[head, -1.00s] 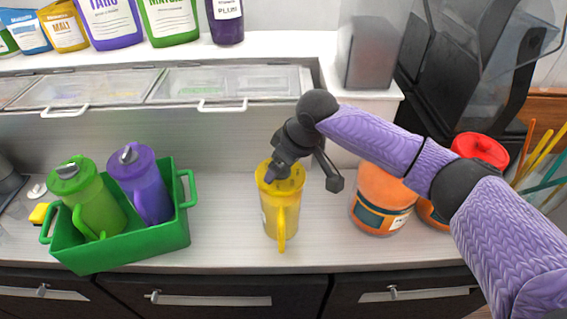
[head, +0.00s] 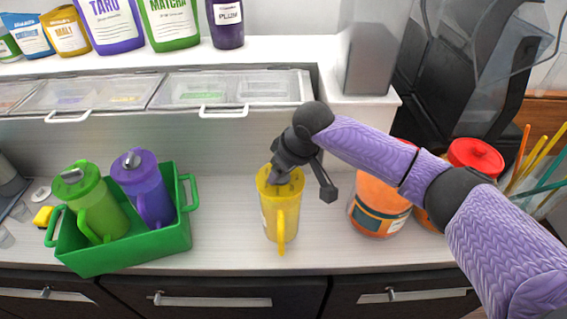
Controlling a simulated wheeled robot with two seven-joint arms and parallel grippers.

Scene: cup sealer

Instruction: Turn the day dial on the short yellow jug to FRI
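The short yellow jug (head: 280,213) stands upright on the counter, its handle facing the front edge. A white label shows in part on its left side. My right gripper (head: 280,178) points down onto the middle of the jug's lid, where the dial would be. The gripper hides the dial and its markings, and I cannot tell whether the fingers are closed on it. My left gripper is not in view.
A green crate (head: 150,246) at the left holds a green jug (head: 98,200) and a purple jug (head: 143,185). Orange jars with red lids (head: 475,156) stand at the right, behind my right arm. The counter between crate and yellow jug is clear.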

